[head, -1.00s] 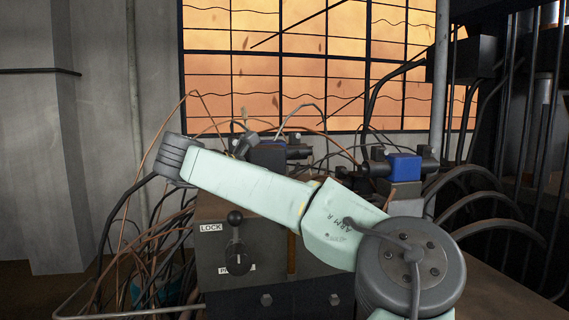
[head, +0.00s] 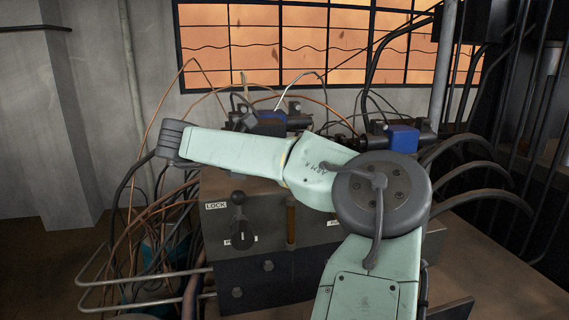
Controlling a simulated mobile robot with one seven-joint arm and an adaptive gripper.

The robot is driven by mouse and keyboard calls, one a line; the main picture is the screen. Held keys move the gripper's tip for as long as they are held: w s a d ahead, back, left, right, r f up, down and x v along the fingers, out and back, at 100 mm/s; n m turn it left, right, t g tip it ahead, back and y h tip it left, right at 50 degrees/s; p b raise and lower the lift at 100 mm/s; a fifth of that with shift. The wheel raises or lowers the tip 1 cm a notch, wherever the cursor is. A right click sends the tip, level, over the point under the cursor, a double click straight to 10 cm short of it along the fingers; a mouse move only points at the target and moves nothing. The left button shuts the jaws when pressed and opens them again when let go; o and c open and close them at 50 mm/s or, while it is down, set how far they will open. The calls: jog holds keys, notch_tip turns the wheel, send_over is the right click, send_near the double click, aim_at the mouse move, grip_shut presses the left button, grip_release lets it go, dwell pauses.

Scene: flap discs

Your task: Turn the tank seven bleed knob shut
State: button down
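No knob marked as tank seven can be made out in the head view. A grey box (head: 222,186) carries a black ball-topped lever (head: 239,199) beside a LOCK label. A dark round knob or lever base (head: 242,236) sits just below, over a partly covered label. Another label (head: 335,222) to the right is partly hidden by my arm. My pale green arm crosses in front of the box and ends at a dark ribbed joint at the left. My gripper's fingers do not show.
Two blue-bodied fittings (head: 402,139) (head: 270,123) stand behind the arm. Loose cables and hoses (head: 178,212) crowd the left side. Bent metal tubes (head: 150,279) stick out at lower left. Thick black hoses (head: 475,165) curve at right. A brown flat surface (head: 490,260) is largely clear.

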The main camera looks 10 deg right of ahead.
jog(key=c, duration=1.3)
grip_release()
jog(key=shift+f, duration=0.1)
